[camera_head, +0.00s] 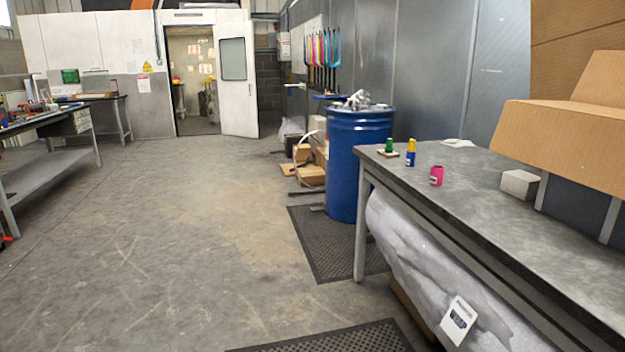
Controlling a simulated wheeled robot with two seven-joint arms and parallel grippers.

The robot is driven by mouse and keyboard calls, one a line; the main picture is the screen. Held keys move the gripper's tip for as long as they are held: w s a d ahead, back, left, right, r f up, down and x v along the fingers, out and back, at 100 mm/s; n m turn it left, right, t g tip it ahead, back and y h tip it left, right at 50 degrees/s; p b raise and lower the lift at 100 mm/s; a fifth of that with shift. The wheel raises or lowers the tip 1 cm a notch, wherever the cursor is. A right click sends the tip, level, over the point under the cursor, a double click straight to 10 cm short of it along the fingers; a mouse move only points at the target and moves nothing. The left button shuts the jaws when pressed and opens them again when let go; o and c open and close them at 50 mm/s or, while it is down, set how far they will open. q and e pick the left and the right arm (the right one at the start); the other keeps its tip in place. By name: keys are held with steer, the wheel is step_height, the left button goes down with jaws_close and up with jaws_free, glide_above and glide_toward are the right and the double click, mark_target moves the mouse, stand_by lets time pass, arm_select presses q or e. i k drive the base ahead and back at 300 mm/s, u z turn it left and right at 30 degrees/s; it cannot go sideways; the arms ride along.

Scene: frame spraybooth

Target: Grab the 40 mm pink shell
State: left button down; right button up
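A short pink shell (437,175) with a pale label stands upright on the grey workbench (490,205) at the right of the head view, near the bench's front edge. A yellow and blue piece (411,152) stands behind it to the left. A green piece (389,146) stands on a small brown base farther left, by the bench's far end. I cannot read sizes on any of them. Neither of my grippers shows in this view.
A blue drum (358,165) stands beyond the bench's far end. A pale block (519,184) and a large cardboard box (570,135) are at the bench's right side. A black mat (325,245) lies before the bench. The floor (180,240) to the left is open.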

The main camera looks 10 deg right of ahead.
mark_target(436, 178)
steer(key=u, duration=0.15)
steer(key=i, duration=2.15)
steer(key=z, duration=0.5)
